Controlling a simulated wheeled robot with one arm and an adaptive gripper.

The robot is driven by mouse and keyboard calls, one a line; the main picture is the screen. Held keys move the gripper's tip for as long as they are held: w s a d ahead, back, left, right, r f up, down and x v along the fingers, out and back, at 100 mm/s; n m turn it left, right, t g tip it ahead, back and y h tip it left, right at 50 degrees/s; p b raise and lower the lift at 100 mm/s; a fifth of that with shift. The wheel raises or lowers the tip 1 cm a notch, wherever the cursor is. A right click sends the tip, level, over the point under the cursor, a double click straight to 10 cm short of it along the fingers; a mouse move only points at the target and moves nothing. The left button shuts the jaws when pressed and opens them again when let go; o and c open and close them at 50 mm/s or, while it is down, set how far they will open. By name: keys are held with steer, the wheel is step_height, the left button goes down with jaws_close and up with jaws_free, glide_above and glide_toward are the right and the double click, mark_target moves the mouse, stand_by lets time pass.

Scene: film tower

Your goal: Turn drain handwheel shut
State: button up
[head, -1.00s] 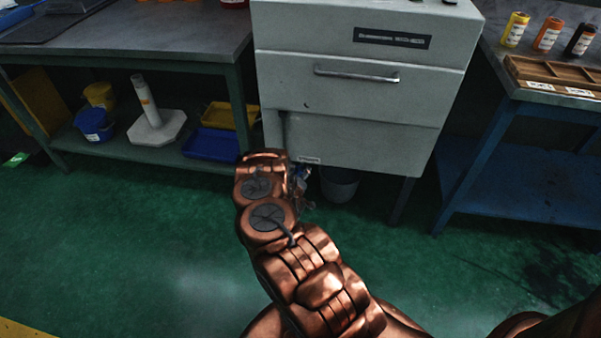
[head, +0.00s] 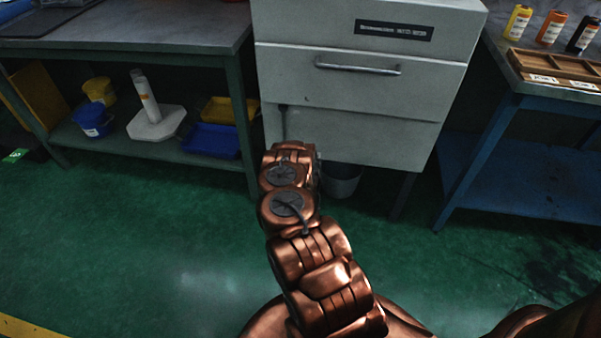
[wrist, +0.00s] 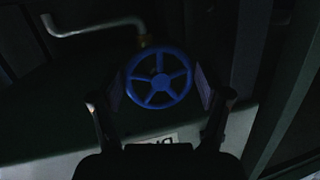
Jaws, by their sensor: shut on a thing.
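The drain handwheel is a blue spoked wheel (wrist: 159,78) in the middle of the wrist view. My gripper (wrist: 161,90) has one finger on each side of the wheel's rim, and it is shut on it. A brass-coloured fitting shows just above the wheel, and a pale bent pipe (wrist: 95,25) runs off to the upper left. In the head view my arm reaches down to the lower front of the grey cabinet (head: 350,140) and hides the wheel and my gripper.
A grey bucket (head: 342,182) stands on the floor under the cabinet, right of my arm. A workbench (head: 130,42) with tubs and trays on its shelf is at left. A blue bench (head: 500,180) is at right. The green floor between is open.

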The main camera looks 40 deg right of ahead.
steer(key=shift+w+a+f+m+t+b, duration=0.1)
steer(key=shift+m+t+b, duration=0.3)
steer(key=shift+m+b, duration=0.8)
steer(key=shift+w+a+m+t+b, duration=0.1)
steer(key=shift+m+t+b, duration=0.3)
steer(key=shift+m+b, duration=0.8)
steer(key=shift+m, duration=0.5)
steer(key=o, duration=0.8)
steer(key=shift+s, duration=0.1)
steer(key=shift+v, duration=5.85)
steer(key=shift+f, duration=0.1)
